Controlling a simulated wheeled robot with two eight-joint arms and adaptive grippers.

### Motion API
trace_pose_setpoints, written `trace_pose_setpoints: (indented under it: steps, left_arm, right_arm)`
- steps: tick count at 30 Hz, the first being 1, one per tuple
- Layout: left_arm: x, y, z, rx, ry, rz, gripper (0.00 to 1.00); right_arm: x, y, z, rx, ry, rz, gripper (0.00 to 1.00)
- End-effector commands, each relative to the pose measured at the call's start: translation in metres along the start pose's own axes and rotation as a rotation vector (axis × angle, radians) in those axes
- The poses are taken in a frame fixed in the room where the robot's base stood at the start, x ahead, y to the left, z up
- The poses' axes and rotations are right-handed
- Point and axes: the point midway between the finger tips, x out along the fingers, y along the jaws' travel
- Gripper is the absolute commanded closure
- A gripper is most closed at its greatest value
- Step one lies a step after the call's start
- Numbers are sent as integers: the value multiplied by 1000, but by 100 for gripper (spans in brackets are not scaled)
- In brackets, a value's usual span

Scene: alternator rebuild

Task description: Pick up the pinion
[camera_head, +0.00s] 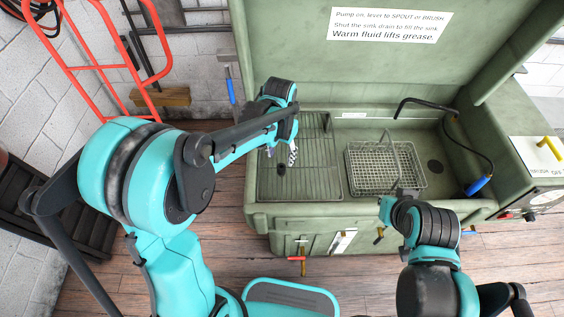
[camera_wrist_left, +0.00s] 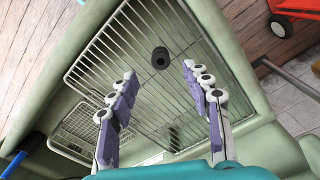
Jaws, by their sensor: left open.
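The pinion, a small dark cylindrical part with a hole in its end (camera_wrist_left: 160,58), sits on the wire drain rack (camera_wrist_left: 97,65). In the head view the dark pinion (camera_head: 282,169) shows just below the left gripper's fingers. My left gripper (camera_head: 292,153) is above the rack, near the pinion. In the wrist view the left gripper (camera_wrist_left: 157,88) is open and empty, its fingers spread wide, with the pinion beyond them in the gap. My right gripper (camera_head: 408,192) is near the sink's front edge, mostly hidden by its own wrist.
The green parts washer's sink (camera_head: 350,207) holds a wire basket (camera_head: 365,180) with a raised handle, right of the rack. A black spout (camera_head: 425,101) and a blue-handled brush (camera_head: 478,186) are at right. A red hand truck (camera_head: 88,67) stands at left.

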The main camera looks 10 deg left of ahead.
Motion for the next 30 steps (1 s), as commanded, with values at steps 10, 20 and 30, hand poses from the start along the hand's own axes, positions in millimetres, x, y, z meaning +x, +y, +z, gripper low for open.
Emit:
trace_pose_setpoints:
  steps: [10,20,30]
  left_arm:
    - [34,2,-5,12,-24,4,51]
    - [77,3,-8,12,-23,4,51]
    - [82,3,-8,12,-22,4,64]
  right_arm:
    - [5,0,4,0,0,0,100]
    - [21,0,15,0,0,0,100]
    - [21,0,15,0,0,0,100]
